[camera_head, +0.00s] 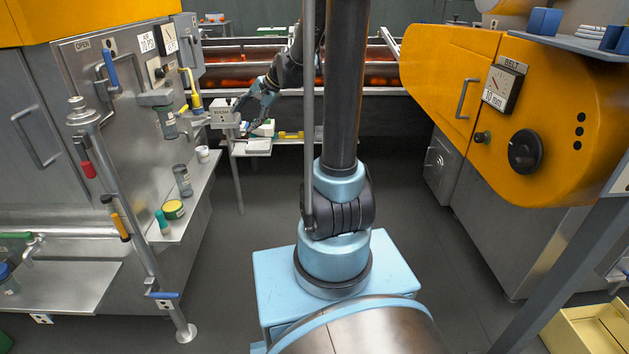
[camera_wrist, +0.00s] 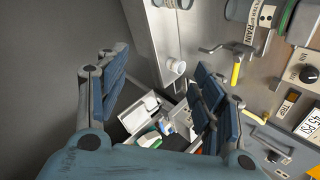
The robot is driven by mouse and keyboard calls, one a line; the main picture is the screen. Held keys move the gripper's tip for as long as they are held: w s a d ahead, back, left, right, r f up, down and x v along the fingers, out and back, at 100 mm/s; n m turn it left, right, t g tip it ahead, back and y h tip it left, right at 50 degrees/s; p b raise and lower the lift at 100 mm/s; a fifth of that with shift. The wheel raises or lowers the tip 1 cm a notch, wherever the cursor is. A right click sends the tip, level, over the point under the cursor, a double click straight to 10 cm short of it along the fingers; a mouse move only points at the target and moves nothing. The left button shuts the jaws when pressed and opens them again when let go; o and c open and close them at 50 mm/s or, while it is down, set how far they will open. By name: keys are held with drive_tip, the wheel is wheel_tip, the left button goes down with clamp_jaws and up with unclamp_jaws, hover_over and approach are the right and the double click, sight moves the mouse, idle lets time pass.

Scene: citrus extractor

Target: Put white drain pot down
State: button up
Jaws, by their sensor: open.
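The white drain pot (camera_head: 202,154) is a small white cup at the far end of the metal side shelf (camera_head: 190,205) on the left machine. It also shows in the wrist view (camera_wrist: 176,67), seen from above near the shelf's edge, beyond the fingertips. My gripper (camera_head: 252,108) is open and empty, above and to the right of the pot in the head view. In the wrist view my gripper's (camera_wrist: 163,66) blue-padded fingers are wide apart, with the pot showing between them at a distance. Neither finger touches it.
A yellow-handled valve (camera_head: 193,92) is on the left machine near my gripper. A grey jar (camera_head: 182,180), a yellow-green tin (camera_head: 173,209) and a teal-capped bottle (camera_head: 162,222) stand nearer on the shelf. A low table (camera_head: 285,150) with small items stands behind. The aisle floor is clear.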

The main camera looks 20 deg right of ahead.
drive_tip(key=s+d+f+n+h, duration=0.2)
drive_tip(key=s+d, duration=0.3)
drive_tip(key=s, duration=0.6)
drive_tip(key=s+d+f+n+g+h, duration=0.1)
drive_tip(key=s+d, duration=0.4)
drive_tip(key=s, duration=0.5)
drive_tip(key=s+d+f+n+h, duration=0.4)
drive_tip(key=s+d+f+n, duration=0.1)
drive_tip(key=s, duration=0.6)
drive_tip(key=shift+s+d+g, duration=0.35)
drive_tip(key=shift+d+g, duration=0.05)
drive_tip(key=shift+d, duration=0.05)
drive_tip(key=shift+w+f, duration=0.25)
drive_tip(key=shift+w, duration=0.25)
